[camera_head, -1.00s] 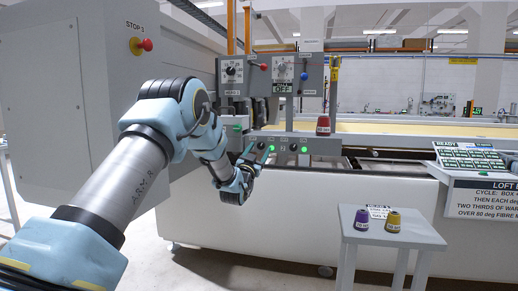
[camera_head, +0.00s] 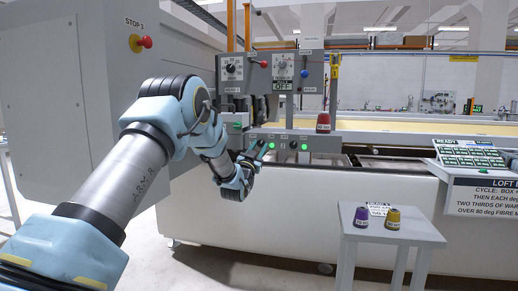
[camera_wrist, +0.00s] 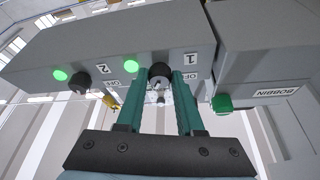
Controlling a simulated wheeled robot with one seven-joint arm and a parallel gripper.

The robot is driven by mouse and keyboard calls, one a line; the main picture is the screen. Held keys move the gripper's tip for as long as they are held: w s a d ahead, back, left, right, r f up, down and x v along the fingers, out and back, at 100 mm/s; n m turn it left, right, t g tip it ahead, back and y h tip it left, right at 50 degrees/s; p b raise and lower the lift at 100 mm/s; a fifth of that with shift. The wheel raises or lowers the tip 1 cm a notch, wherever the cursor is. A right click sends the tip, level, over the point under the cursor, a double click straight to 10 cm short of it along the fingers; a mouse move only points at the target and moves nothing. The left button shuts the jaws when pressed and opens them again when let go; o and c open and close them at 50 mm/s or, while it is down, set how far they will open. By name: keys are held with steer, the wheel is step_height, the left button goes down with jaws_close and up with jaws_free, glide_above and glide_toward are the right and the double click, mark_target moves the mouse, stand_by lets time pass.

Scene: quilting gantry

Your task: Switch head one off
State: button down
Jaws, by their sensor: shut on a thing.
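The grey switch box (camera_head: 325,150) sits on the front of the machine. The wrist view shows it inverted, with labels 1 and 2. The dark knob (camera_wrist: 160,73) at label 1 is between the fingertips of my gripper (camera_wrist: 160,82), which is shut on it. The green lamp (camera_wrist: 131,66) beside this knob is lit. The second knob (camera_wrist: 80,80) is free, and its green lamp (camera_wrist: 60,75) is lit too. In the head view my gripper (camera_head: 257,151) reaches the box's left end; its fingers partly hide the first knob.
A box with a green bobbin button (camera_wrist: 222,103) stands close beside my fingers. A dial panel (camera_head: 257,72) is above, with an OFF display. A red cone (camera_head: 323,123) stands on the machine. A small table (camera_head: 395,232) holds purple and yellow cones at the front right.

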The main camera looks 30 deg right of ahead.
steer(key=shift+f+n+b, duration=0.15)
steer(key=shift+n+b, duration=0.15)
steer(key=shift+b, duration=0.25)
steer(key=shift+f+n+t+y+b, duration=0.15)
steer(key=shift+n+t+y+b, duration=0.3)
steer(key=shift+n+b, duration=0.45)
steer(key=n+t+y+b, duration=0.1)
steer(key=n+b, duration=0.1)
steer(key=n+t+y+b, duration=0.1)
steer(key=n+b, duration=0.1)
steer(key=shift+s+d+n+b, duration=0.15)
steer(key=shift+n+b, duration=0.25)
steer(key=n+y+b, duration=0.1)
steer(key=n+b, duration=0.1)
steer(key=n, duration=0.1)
steer(key=n+t+y+b, duration=0.1)
steer(key=n+y+b, duration=0.1)
steer(key=n, duration=0.1)
steer(key=shift+s+d, duration=0.1)
steer(key=shift+d+r+n+y+b, duration=0.15)
steer(key=shift+n+y+b, duration=0.25)
steer(key=shift+n, duration=0.55)
steer(key=shift+a+r+n+y+b, duration=0.1)
steer(key=shift+r+n+y+b, duration=0.2)
steer(key=shift+n, duration=0.65)
steer(key=shift+y, duration=0.25)
steer(key=c, duration=0.5)
jaws_free()
steer(key=shift+c, duration=0.2)
